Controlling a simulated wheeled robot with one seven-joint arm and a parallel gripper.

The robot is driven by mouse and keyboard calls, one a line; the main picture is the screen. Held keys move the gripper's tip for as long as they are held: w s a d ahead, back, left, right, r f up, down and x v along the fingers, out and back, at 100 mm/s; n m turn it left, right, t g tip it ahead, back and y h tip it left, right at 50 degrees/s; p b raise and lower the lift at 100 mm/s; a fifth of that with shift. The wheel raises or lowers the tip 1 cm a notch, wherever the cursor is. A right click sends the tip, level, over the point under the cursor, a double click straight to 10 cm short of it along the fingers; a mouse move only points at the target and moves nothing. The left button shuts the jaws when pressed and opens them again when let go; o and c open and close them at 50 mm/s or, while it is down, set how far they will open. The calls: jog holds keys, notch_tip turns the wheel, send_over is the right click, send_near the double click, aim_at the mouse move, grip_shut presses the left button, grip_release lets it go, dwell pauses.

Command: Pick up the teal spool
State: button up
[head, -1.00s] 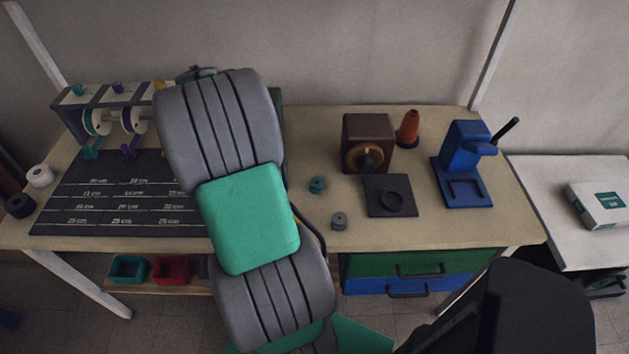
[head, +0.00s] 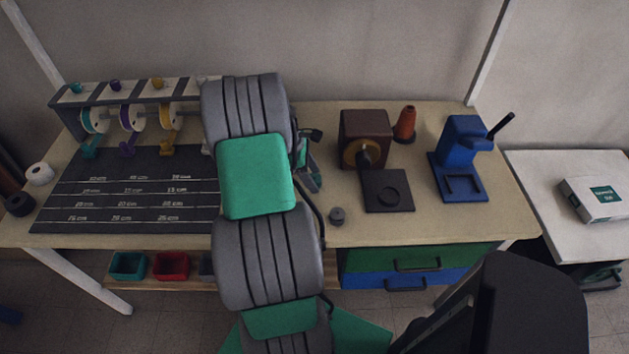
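My arm stands across the middle of the bench. My gripper (head: 314,181) is at the right side of the arm, low over the bench, left of the brown box with the round dial. Its fingertips are too small and too covered to show whether they are open or shut. The small teal spool that stood on the bench here is not visible now; my gripper covers that spot, so I cannot tell if it is held. Other teal items show on the rack at the left: a small teal spool (head: 76,88) on top and a teal ribbon roll (head: 94,120) below.
A grey spool (head: 337,215) stands close in front of my gripper. To the right are the brown box (head: 366,137), a black plate (head: 387,191), an orange cone (head: 405,124) and a blue press (head: 460,150). A dark marked mat (head: 120,205) lies left. The bench's front right is clear.

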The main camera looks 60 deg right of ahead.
grip_shut()
dwell(0.4)
jog(key=shift+r, duration=0.15)
